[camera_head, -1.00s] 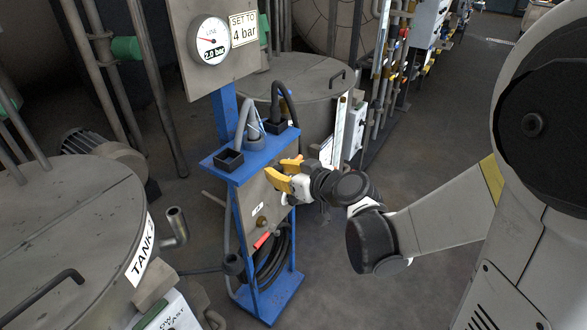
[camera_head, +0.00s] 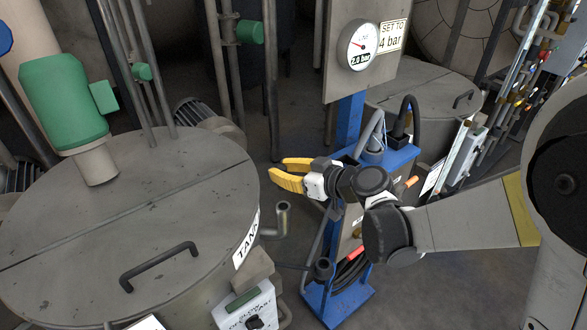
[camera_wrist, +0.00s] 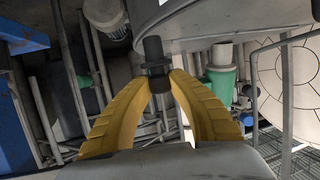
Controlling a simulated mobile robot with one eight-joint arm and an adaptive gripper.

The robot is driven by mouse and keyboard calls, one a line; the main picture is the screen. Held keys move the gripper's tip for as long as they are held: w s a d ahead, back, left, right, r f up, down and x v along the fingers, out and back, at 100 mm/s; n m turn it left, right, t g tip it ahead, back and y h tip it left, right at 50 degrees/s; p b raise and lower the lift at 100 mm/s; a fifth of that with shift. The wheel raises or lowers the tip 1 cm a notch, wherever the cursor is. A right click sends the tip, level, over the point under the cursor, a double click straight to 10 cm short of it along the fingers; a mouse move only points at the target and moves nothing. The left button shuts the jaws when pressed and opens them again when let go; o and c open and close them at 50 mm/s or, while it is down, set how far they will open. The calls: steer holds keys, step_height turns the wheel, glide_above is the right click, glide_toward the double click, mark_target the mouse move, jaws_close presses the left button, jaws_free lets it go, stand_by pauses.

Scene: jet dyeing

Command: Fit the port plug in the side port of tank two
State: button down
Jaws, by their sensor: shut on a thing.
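Tank two (camera_head: 110,215) is the large grey round tank at the left, with a handled lid and a partly visible TANK label (camera_head: 246,240). An open bent metal pipe stub (camera_head: 282,220), which looks like the side port, sticks out at its right side. My gripper (camera_head: 273,173) is above and slightly left of this stub in the head view, apart from it. In the wrist view, its yellow fingers (camera_wrist: 157,82) close on a dark stepped port plug (camera_wrist: 154,52), which points away from the palm. The plug cannot be made out in the head view.
A blue stand (camera_head: 340,300) with a gauge (camera_head: 363,46), hoses and cables stands close behind my gripper. A control box (camera_head: 245,308) hangs on tank two's front. A green motor (camera_head: 65,100) stands on its lid. Another tank (camera_head: 425,95) is behind the stand.

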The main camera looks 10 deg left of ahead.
steer(key=shift+d, duration=0.1)
step_height(320, 180, down, 6)
steer(key=b, duration=0.5)
steer(key=shift+f+b, duration=2)
steer(key=shift+b, duration=0.25)
stand_by(1.7)
steer(key=c, duration=1.2)
jaws_free()
steer(key=shift+r, duration=0.1)
steer(key=v, duration=1.2)
